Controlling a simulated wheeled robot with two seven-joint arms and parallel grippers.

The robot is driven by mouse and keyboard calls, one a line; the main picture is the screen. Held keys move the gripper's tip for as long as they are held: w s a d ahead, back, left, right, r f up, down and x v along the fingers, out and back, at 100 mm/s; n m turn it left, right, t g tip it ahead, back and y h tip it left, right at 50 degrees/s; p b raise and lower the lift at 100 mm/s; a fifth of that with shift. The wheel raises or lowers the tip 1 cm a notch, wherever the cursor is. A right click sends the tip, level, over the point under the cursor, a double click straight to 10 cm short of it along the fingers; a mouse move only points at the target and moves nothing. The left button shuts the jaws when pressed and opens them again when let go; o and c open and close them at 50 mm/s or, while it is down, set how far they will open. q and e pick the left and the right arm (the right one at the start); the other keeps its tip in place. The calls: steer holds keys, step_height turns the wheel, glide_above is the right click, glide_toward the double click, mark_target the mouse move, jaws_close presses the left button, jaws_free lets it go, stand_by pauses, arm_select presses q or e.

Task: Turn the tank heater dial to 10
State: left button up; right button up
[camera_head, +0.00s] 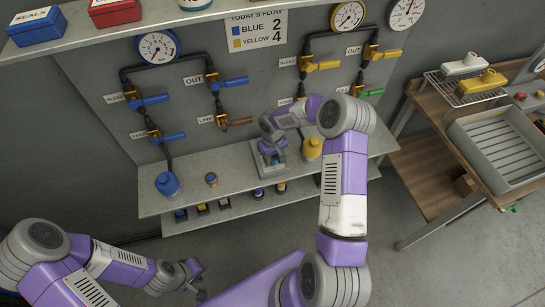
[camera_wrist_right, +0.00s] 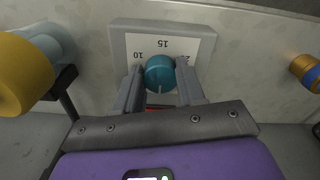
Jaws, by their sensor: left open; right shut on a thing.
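The teal tank heater dial (camera_wrist_right: 160,73) sits on a grey box with a white label plate (camera_wrist_right: 190,45) in the right wrist view. The numbers 10, 15 and one partly hidden number show upside down around it, with 10 at the left. My right gripper (camera_wrist_right: 161,88) is shut on the dial, one finger on each side. The dial's pointer setting cannot be told. In the head view the heater box (camera_head: 262,167) is on the shelf under my right gripper (camera_head: 273,150), which hides most of the dial. My left gripper (camera_head: 193,277) is open and empty at the lower left.
A blue bottle (camera_head: 167,185) and a yellow one (camera_head: 312,147) stand on the grey shelf (camera_head: 230,158). Blue and yellow valve handles and gauges line the panel behind. A wooden table with a grey tray (camera_head: 500,148) is at the right. Open floor lies in front of the shelf.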

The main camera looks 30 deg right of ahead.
steer(key=shift+c, duration=0.7)
